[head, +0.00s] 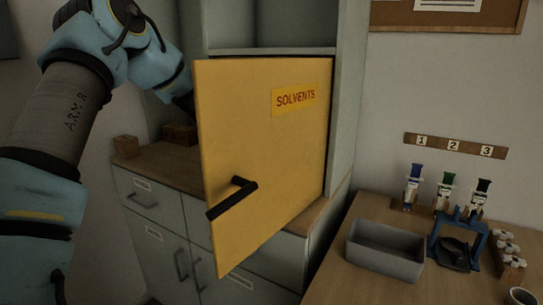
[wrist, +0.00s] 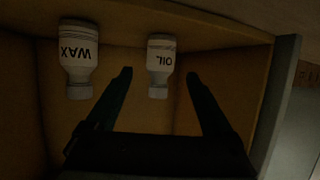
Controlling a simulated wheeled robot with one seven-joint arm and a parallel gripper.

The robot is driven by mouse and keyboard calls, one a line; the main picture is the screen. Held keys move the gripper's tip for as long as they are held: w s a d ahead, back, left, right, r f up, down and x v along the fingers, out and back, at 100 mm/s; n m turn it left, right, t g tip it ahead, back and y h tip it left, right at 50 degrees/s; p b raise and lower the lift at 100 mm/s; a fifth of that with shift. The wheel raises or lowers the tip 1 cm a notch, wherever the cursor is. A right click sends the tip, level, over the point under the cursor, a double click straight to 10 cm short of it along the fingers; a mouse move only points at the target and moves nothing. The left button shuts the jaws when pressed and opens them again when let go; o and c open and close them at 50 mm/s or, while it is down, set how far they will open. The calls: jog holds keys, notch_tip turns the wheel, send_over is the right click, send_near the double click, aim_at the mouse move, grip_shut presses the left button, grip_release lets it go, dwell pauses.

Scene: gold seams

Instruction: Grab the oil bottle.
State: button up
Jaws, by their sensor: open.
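The oil bottle (wrist: 160,68) is a small pale bottle labelled OIL, seen inside a dim wooden-looking compartment in the wrist view. My gripper (wrist: 158,76) is open, with its dark fingers spread to either side of the line to the bottle. The bottle shows between the fingertips, and I cannot tell how far ahead of them it is. A similar bottle labelled WAX (wrist: 79,62) stands to the left, outside the fingers. In the head view my gripper and both bottles are hidden behind the open yellow SOLVENTS door (head: 262,150).
The door has a black handle (head: 232,198) and swings out in front of the cabinet (head: 345,100). The compartment's wall (wrist: 248,95) is close on the right in the wrist view. A grey bin (head: 385,250) and several small bottles are on the desk at right.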

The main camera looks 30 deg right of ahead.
jog(key=shift+p+x, duration=1.75)
jog(key=shift+x, duration=2.75)
jog(key=shift+c, duration=0.3)
grip_shut()
